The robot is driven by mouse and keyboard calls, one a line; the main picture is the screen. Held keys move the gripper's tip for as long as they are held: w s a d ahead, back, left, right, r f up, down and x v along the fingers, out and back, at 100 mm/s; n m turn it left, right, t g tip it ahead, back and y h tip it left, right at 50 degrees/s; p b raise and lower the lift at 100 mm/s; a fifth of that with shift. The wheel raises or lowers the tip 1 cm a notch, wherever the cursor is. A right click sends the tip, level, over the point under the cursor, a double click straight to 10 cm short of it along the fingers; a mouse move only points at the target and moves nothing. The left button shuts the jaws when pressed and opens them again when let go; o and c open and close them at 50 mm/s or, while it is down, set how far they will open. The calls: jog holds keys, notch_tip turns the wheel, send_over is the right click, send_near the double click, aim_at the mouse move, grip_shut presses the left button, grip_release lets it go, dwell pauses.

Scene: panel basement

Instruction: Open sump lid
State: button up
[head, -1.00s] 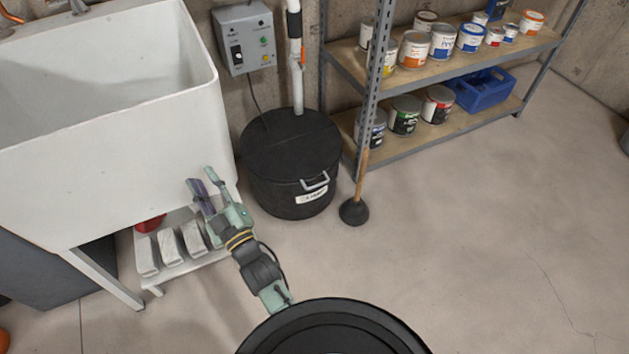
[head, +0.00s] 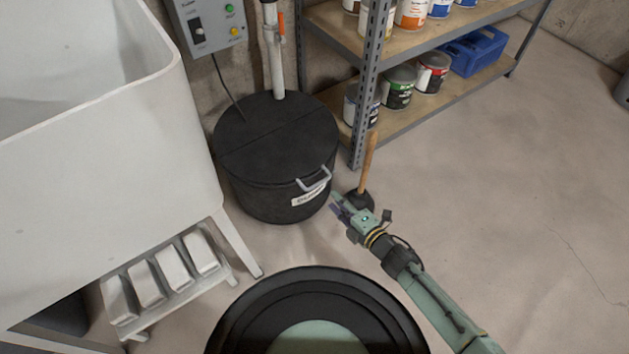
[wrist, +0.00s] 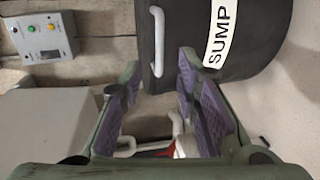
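The sump is a round black bin with a black lid (head: 265,135), flat and closed on top with a seam across it. A light grey handle (head: 314,180) sticks out at its front edge above a white SUMP label (head: 311,194). My gripper (head: 338,202) is just right of and in front of the handle, not touching it in the head view. In the wrist view the purple-padded fingers (wrist: 160,95) are apart with nothing between them, and the handle (wrist: 157,42) shows beyond the fingertips.
A plunger (head: 367,165) stands right behind my gripper, close by. A white sink (head: 100,130) is at the left, with a low rack of blocks (head: 172,267) beneath. A metal shelf (head: 420,105) with paint cans stands at the back right. The floor at right is clear.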

aim_at(319, 184)
jog(key=x, duration=1)
jog(key=shift+s+b, duration=0.1)
jog(key=shift+b, duration=0.2)
jog(key=shift+c, duration=0.5)
grip_shut()
jog(key=shift+r, duration=0.1)
